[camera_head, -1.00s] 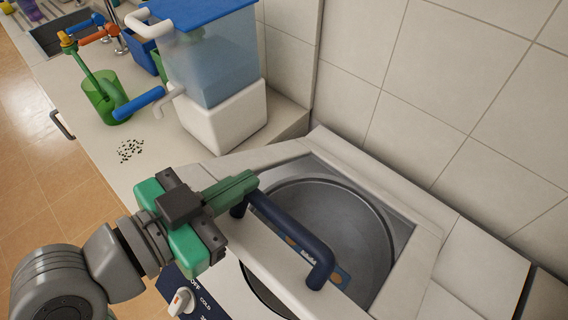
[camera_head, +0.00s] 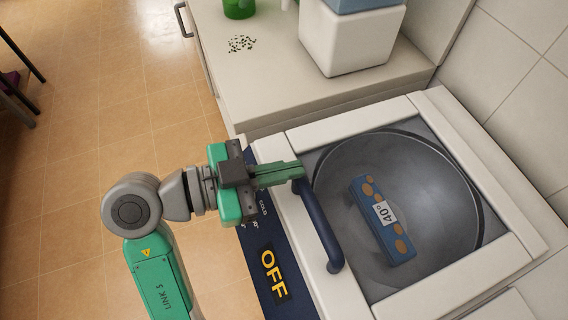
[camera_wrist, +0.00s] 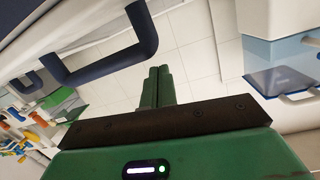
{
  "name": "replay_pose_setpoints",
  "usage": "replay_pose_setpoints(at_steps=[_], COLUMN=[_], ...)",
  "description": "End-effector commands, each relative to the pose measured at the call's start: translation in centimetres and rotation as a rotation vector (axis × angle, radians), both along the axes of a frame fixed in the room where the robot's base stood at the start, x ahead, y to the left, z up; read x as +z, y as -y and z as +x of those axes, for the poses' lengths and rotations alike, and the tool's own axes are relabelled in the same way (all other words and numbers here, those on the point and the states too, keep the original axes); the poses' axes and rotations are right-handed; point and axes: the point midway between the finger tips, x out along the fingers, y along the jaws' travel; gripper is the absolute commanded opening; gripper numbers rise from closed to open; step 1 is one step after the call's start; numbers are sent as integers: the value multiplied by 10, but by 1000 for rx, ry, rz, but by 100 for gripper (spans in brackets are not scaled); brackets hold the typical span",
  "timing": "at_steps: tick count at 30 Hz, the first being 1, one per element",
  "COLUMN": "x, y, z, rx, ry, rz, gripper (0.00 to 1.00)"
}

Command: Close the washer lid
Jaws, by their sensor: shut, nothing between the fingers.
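The washer (camera_head: 285,298) has a dark blue front panel marked OFF. Its lid (camera_head: 460,140) is a pale frame around a window area, through which the grey drum (camera_head: 440,200) shows. The lid looks flat or nearly flat; I cannot tell whether a gap remains under it. A dark blue bar handle (camera_head: 318,225) stands on the lid's front edge, and also shows in the wrist view (camera_wrist: 105,68). My gripper (camera_head: 298,171) is shut and empty, its fingertips beside the handle's far end; contact is unclear. The shut fingers (camera_wrist: 160,72) show apart from the handle in the wrist view.
Behind the washer is a counter (camera_head: 285,70) with a white block (camera_head: 348,40), dark specks (camera_head: 242,43) and a green cup (camera_head: 239,8). Tiled wall stands right; open floor lies left.

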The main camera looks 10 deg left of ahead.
Motion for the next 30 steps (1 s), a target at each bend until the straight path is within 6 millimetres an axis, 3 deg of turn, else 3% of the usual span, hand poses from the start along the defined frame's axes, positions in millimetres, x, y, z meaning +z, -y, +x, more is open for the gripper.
replay_pose_setpoints(at_steps=[3,13,27,30], x=[-15,-38,-41,-25], y=[-17,-63,-69,-69], z=[-9,-34,-38,-38], rx=[1,-13,-17,-17], ry=[-1,-1,1,1], rz=[-1,-2,0,0], gripper=[0,0,0,0])
